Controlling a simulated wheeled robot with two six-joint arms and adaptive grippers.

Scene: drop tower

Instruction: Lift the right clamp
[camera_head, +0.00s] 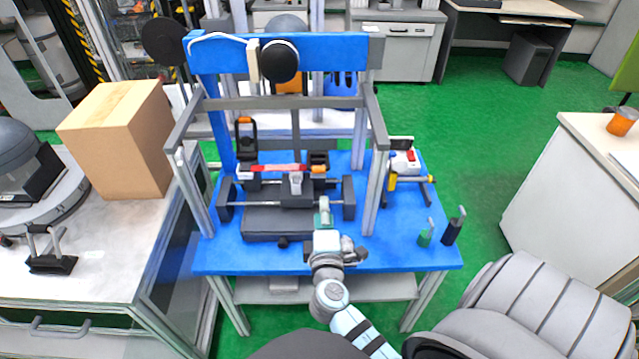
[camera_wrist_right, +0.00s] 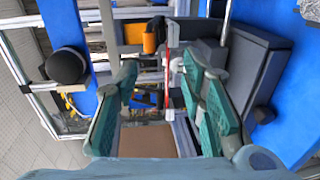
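The right clamp (camera_head: 318,158), dark with an orange part, lies low at the right end of a red-and-white bar (camera_head: 280,168) in the drop tower. The left clamp (camera_head: 245,135), black and orange, stands upright at the other end. My right gripper (camera_head: 324,212) is in front of the tower, nearer than the right clamp and apart from it. In the right wrist view my right gripper (camera_wrist_right: 163,105) has its green fingers spread with nothing held; the bar (camera_wrist_right: 169,55) shows beyond them and the orange of the right clamp (camera_wrist_right: 150,42) lies above. My left gripper is out of view.
The tower's grey frame posts (camera_head: 376,190) stand on both sides of the blue table (camera_head: 400,252). A dark carriage with rods (camera_head: 285,195) sits before the clamps. Small handled tools (camera_head: 453,228) stand at the front right. A cardboard box (camera_head: 118,140) is on the left bench.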

